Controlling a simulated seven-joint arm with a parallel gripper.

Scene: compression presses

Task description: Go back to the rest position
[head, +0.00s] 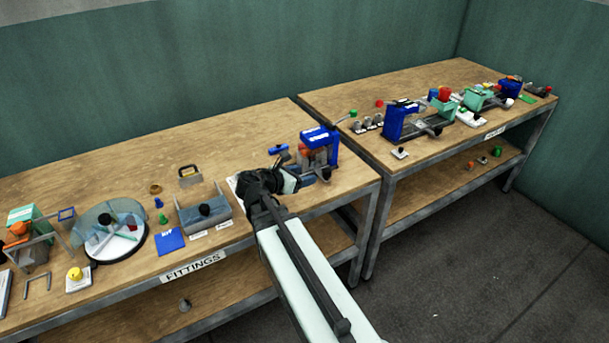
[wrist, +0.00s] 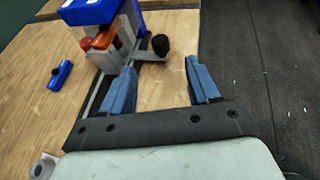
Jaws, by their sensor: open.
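My gripper (wrist: 160,88) is open and empty in the wrist view, its two blue-grey fingers spread apart. Its fingertips are near a black knob (wrist: 161,45) on a press (wrist: 104,45) with a blue top. The knob shows beyond the fingers, apart from them. In the head view my arm reaches from the lower middle to the right end of the near bench. The blue press (head: 320,143) stands there, just past my wrist. My fingertips are hard to make out in the head view.
A blue piece (wrist: 60,75) lies left of the press on the near bench (head: 120,160). A grey holder (head: 203,208) and a round turntable (head: 110,230) stand farther left. The far bench (head: 410,90) carries more presses. Open floor (head: 460,260) lies to the right.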

